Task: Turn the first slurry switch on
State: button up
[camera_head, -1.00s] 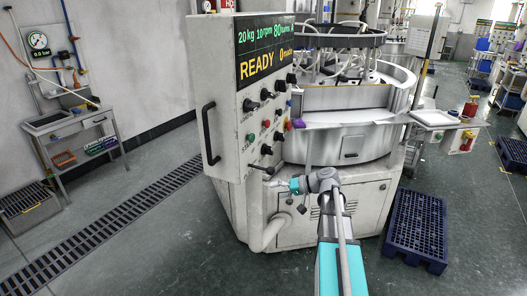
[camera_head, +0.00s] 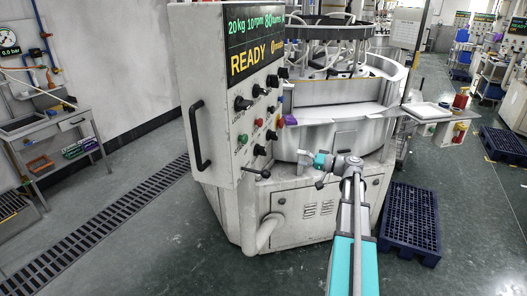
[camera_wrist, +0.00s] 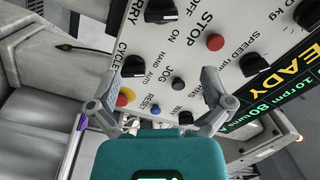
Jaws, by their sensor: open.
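In the wrist view, a black rotary switch (camera_wrist: 160,11) sits at the top edge beside OFF and ON lettering and the cut-off word "RRY". Its top is cropped and I cannot tell its setting. My gripper (camera_wrist: 160,80) is open and empty in front of the panel, with the HAND/AUTO switch (camera_wrist: 134,66) and the black JOG button (camera_wrist: 179,84) beyond its fingers. The slurry switch lies above the fingertips in that view, apart from them. In the head view my gripper (camera_head: 308,158) is right of the control panel (camera_head: 215,130), below the knob rows.
A red STOP button (camera_wrist: 215,42), a red-and-yellow mushroom button (camera_wrist: 124,97), a blue RESET button (camera_wrist: 155,109) and other knobs crowd the panel. A bar handle (camera_head: 196,135) stands out at its left. A blue pallet (camera_head: 411,222) lies on the floor at right.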

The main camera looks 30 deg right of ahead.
aim_at(266, 152)
jog(key=shift+x, duration=7.05)
jog(key=shift+s, duration=0.15)
